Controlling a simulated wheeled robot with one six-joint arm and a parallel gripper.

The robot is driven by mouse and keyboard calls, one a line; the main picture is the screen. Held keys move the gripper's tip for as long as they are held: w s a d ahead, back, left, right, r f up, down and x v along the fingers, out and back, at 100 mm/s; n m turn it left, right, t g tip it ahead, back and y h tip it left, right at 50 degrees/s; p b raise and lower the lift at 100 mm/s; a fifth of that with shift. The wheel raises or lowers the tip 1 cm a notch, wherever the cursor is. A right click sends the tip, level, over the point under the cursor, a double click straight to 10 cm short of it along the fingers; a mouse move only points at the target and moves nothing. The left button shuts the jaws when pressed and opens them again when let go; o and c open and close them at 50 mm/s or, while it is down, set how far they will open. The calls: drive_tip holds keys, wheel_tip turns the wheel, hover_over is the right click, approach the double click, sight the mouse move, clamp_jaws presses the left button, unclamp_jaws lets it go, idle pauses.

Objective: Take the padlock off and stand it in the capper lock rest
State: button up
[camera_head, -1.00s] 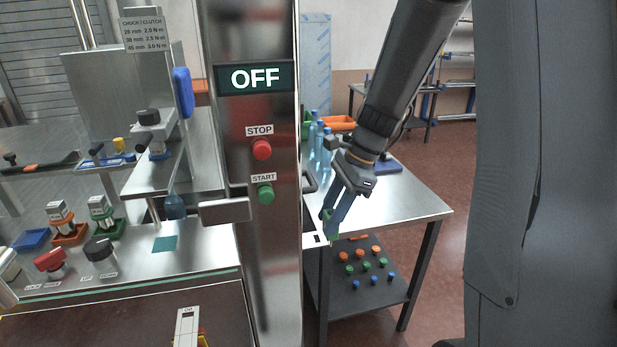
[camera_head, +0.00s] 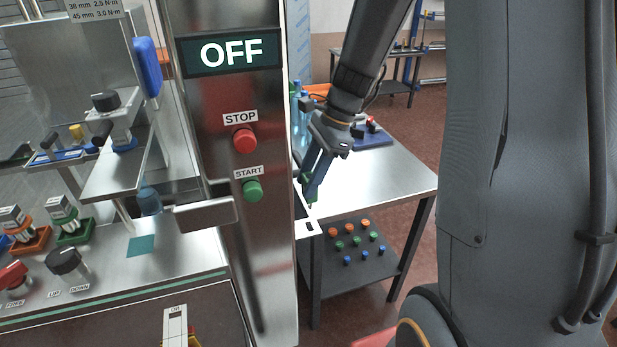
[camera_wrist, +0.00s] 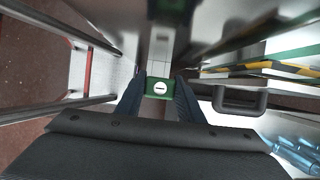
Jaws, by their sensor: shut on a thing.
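My gripper (camera_head: 309,198) is at the right side of the steel OFF panel, in front of the steel side table. In the wrist view, my gripper (camera_wrist: 160,98) is shut on a green block with a round white face and a dark slot, which looks like the padlock (camera_wrist: 160,87). A pale grey part lies straight beyond it. I cannot tell whether the shackle is around anything. In the head view the fingers hide most of the padlock. I cannot make out the capper lock rest for certain.
The panel carries a red STOP button (camera_head: 245,140) and a green START button (camera_head: 253,191). The side table (camera_head: 390,185) has bottles at its back and coloured caps on its lower shelf (camera_head: 345,278). A dark handle (camera_wrist: 240,99) is close right of my gripper in the wrist view.

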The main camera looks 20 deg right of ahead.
drive_tip(key=shift+f+b, duration=2.35)
drive_tip(key=shift+f, duration=2.4)
drive_tip(key=shift+s+f, duration=0.1)
drive_tip(key=shift+f, duration=0.25)
drive_tip(key=o, duration=1.2)
drive_tip(key=shift+o, duration=0.2)
drive_tip(key=shift+r, duration=0.1)
